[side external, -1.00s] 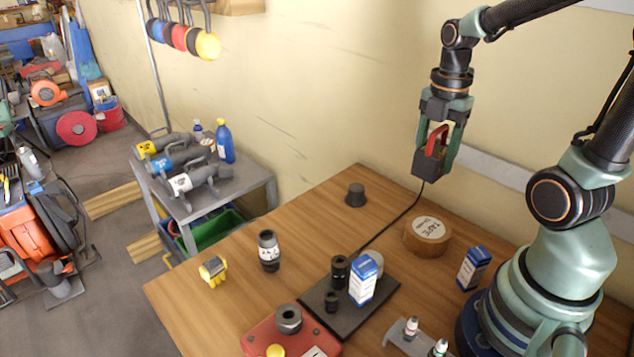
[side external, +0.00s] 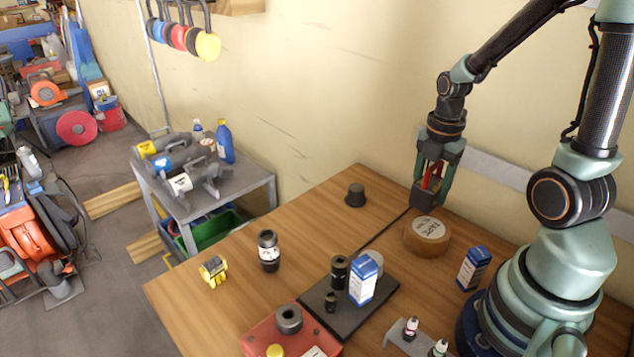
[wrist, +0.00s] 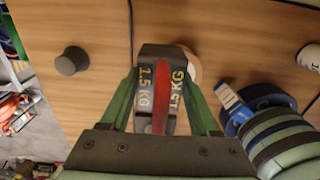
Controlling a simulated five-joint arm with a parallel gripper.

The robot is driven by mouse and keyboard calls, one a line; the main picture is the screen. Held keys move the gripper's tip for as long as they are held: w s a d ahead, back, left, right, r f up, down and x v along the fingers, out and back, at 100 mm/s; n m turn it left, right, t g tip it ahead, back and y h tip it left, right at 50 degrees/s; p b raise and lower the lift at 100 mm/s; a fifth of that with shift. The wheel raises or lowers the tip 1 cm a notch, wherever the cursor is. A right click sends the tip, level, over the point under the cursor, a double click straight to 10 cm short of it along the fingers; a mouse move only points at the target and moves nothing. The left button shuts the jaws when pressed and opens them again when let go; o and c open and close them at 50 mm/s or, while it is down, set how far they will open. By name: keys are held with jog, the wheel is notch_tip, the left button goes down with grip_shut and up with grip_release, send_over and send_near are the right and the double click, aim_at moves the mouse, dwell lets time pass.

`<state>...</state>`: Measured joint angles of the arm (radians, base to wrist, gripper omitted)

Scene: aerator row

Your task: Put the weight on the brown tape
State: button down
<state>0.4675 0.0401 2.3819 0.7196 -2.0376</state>
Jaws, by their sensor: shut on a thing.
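The weight (side external: 424,197) is a dark block with a red handle, and its "1.5 KG" markings are readable in the wrist view (wrist: 147,88). My gripper (side external: 433,178) is shut on it, with the green fingers either side of the red handle. The brown tape (side external: 427,245) is a roll lying flat on the wooden table with a pale label on top. In the side view the weight appears just above and slightly behind the roll's upper left. I cannot tell whether they touch. In the wrist view the weight hides most of the roll, leaving a pale sliver (wrist: 191,64).
A blue-and-white box (side external: 474,268) stands right of the tape. A dark mat (side external: 378,301) with bottles and another blue-and-white box lies in front. A dark stopper (side external: 355,195) stands to the left. A dark cable (side external: 385,228) runs near the tape. The table's left middle is fairly clear.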

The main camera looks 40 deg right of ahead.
aim_at(428, 197)
notch_tip(428, 197, down, 2)
jog(key=shift+f, duration=0.1)
jog(key=shift+w+d+f, duration=0.1)
jog(key=shift+d+f, duration=0.15)
jog(key=shift+f, duration=0.15)
jog(key=shift+f, duration=0.1)
jog(key=shift+c, duration=0.6)
grip_release()
jog(key=shift+f, duration=0.1)
